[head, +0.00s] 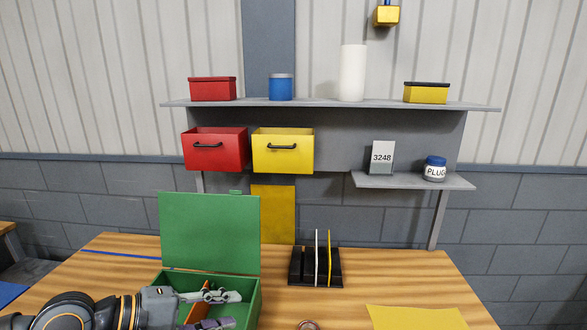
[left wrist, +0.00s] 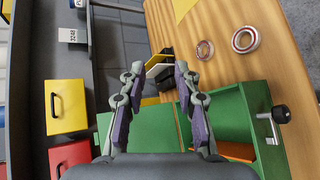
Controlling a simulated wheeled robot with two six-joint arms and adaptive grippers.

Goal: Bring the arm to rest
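My left gripper (head: 228,309) comes in from the lower left and is over the open green box (head: 254,300) in the head view. Its two fingers are spread apart with nothing between them, as the left wrist view (left wrist: 160,82) also shows. The green lid (head: 209,232) stands upright at the back of the box. An orange part lies inside the box, mostly hidden by the gripper in the head view; it also shows in the left wrist view (left wrist: 237,151). My right gripper is in neither view.
A black rack (head: 300,268) holding thin upright plates stands right of the box. A yellow sheet (head: 415,317) lies at the front right. Two rings (left wrist: 245,40) lie on the wooden table. Red (head: 215,151) and yellow (head: 283,153) bins hang below the shelf (head: 320,103).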

